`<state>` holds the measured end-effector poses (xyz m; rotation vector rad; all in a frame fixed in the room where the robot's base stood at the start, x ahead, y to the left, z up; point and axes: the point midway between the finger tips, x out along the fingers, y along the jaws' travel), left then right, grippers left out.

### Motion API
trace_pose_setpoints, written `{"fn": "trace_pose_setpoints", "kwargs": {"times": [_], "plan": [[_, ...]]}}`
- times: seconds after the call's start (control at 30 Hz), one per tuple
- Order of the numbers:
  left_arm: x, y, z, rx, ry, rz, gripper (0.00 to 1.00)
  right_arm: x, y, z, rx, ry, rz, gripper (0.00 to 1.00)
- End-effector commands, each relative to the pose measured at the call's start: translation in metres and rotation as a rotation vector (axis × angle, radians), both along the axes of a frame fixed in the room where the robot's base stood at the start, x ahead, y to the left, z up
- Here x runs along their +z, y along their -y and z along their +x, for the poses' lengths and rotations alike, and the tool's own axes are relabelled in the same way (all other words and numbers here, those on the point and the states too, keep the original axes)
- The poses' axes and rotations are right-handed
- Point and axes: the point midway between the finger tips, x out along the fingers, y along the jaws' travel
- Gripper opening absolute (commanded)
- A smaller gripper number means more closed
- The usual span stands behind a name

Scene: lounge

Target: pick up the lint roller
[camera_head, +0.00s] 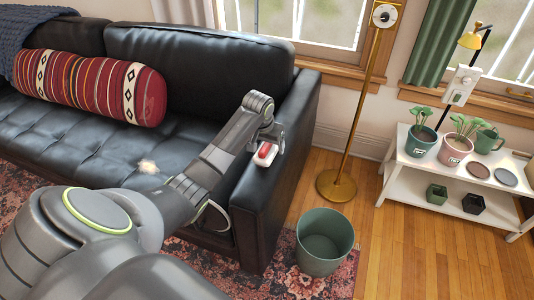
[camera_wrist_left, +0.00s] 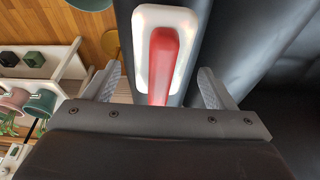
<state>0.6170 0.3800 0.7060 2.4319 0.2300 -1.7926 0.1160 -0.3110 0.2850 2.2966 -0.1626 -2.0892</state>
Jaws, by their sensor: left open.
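The lint roller (camera_head: 265,154), white with a red part, lies on the black leather sofa's right armrest (camera_head: 275,125). In the left wrist view the lint roller (camera_wrist_left: 188,30) shows its white body at the top and its red part pointing toward my palm. My left gripper (camera_head: 268,138) is over the armrest, just at the lint roller. In the left wrist view my left gripper (camera_wrist_left: 159,72) is open, with one finger on each side of the red part and a gap on both sides. My right gripper is not in view.
A striped red pillow (camera_head: 90,85) is at the left. A green bin (camera_head: 325,242) and a brass floor lamp (camera_head: 336,185) stand right of the armrest. A white shelf (camera_head: 440,180) with plants is farther right.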

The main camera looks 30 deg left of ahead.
Motion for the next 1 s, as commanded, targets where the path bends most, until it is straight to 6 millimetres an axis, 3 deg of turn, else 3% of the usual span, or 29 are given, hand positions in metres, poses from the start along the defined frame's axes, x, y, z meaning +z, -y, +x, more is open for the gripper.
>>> {"fn": "trace_pose_setpoints", "kwargs": {"times": [0.2,1.0], "plan": [[-0.024,-0.001,0.007,0.0,-0.001,0.0,0.78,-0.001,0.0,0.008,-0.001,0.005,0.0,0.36],[-0.027,-0.001,0.007,-0.001,-0.001,0.0,0.78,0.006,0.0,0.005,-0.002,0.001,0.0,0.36]]}}
